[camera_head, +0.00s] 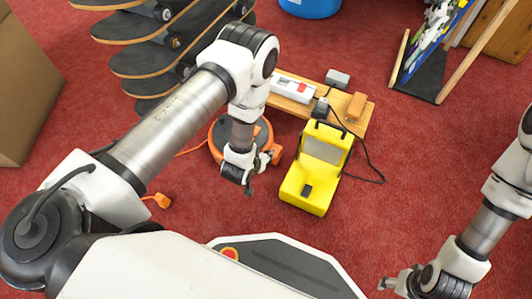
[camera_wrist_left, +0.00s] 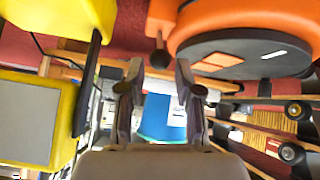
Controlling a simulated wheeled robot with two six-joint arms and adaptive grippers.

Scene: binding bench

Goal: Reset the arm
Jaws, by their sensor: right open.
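My left arm reaches in from the left in the head view, and its gripper (camera_head: 243,184) hangs empty above the red carpet, beside the orange round machine (camera_head: 216,146) and left of the yellow case (camera_head: 318,178). In the left wrist view its two fingers (camera_wrist_left: 158,82) stand apart with nothing between them. The orange machine (camera_wrist_left: 245,30) and the yellow case (camera_wrist_left: 60,85) show there too. My right gripper (camera_head: 392,284) is low at the right in the head view, open and empty, apart from any object.
A low wooden board (camera_head: 330,108) carries a power strip (camera_head: 293,87) and small blocks. Stacked skateboards (camera_head: 145,62) stand behind my left arm. A blue bucket (camera_head: 310,6), a cardboard box (camera_head: 25,85) and a leaning rack (camera_head: 430,70) surround the carpet.

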